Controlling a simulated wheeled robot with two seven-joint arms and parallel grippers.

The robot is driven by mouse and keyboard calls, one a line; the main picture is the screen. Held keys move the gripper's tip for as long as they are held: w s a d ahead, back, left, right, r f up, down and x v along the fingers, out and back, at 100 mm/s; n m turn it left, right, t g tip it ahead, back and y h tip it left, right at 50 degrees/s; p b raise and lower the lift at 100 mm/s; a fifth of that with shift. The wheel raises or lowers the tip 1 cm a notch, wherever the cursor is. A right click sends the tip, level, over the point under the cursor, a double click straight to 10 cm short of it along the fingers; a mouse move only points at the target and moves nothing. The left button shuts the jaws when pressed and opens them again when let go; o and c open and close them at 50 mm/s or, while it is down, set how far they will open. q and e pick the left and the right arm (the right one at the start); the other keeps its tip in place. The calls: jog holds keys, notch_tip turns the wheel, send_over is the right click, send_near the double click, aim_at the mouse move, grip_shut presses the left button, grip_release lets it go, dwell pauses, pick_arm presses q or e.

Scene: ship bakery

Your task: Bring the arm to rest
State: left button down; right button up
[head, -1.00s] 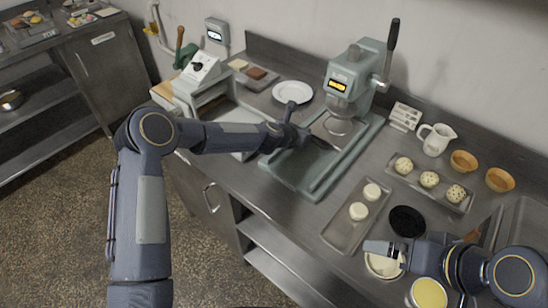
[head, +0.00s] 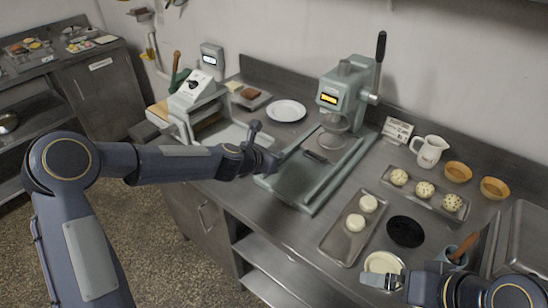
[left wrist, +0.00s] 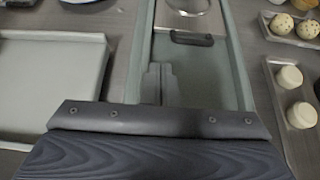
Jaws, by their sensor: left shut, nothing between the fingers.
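My left gripper (head: 272,162) is shut and empty. It hangs over the near left part of the green-grey press's flat bed (head: 298,183), apart from the press head. In the left wrist view its closed fingers (left wrist: 160,84) show above the bed, with the dark handle of a plate (left wrist: 191,38) beyond them. My left arm reaches in from the left, bent at the elbow. My right gripper (head: 382,281) is at the lower right beside a round bowl with pale contents (head: 383,262); its fingers are too small to read.
The press (head: 347,92) with its upright lever stands at the back. A tray with two white dough pieces (head: 334,242), a black disc (head: 405,227), a tray of speckled balls (head: 447,210) and a jug (head: 429,151) lie to the right. A white plate (head: 286,111) lies behind.

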pick_arm(q)
jog(key=s+a+r+m+g, duration=0.1)
jog(key=s+a+r+m, duration=0.35)
jog(key=s+m, duration=0.3)
jog(key=s+a+r+m+g, duration=0.1)
jog(key=s+a+r+m, duration=0.35)
jog(key=s+m, duration=0.3)
jog(key=s+a+f+m+y, duration=0.1)
jog(key=s+a+m, duration=0.2)
jog(key=s, duration=0.5)
jog(key=s+a+f+m+g+y, duration=0.1)
jog(key=s+a+m, duration=0.2)
jog(key=s+m, duration=0.2)
jog(key=s+a+f+m+g+y, duration=0.1)
jog(key=s+a+m, duration=0.2)
jog(key=s, duration=0.8)
jog(key=shift+f+m, duration=0.15)
jog(key=shift+m, duration=0.45)
jog(key=shift+a, duration=0.1)
